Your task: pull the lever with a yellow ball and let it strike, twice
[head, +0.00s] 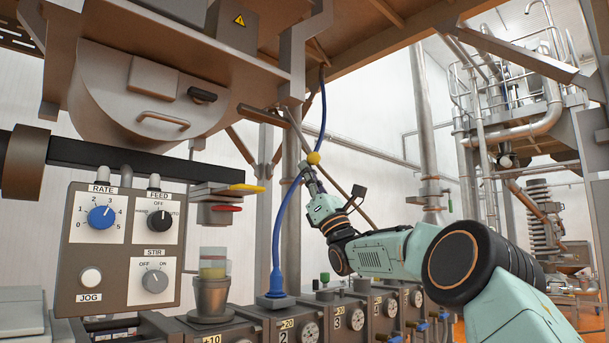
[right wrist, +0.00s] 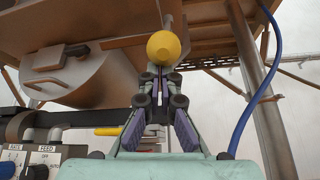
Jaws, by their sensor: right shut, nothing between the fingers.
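The yellow ball (head: 314,158) sits at the lower end of a thin lever rod (head: 299,128) hanging from under the overhead structure. My right gripper (head: 308,171) is just below the ball, pointing up at it. In the right wrist view the ball (right wrist: 163,48) appears right at the tips of the shut fingers (right wrist: 160,74), with nothing between them. I cannot tell whether the tips touch the ball. My left gripper is not in view.
A blue hose (head: 283,210) runs down close to the left of my right gripper. A control box (head: 120,245) with knobs stands at the left. A yellow-edged plate (head: 240,188) sits over a cup (head: 212,295). Several numbered grey units (head: 345,312) line the bottom.

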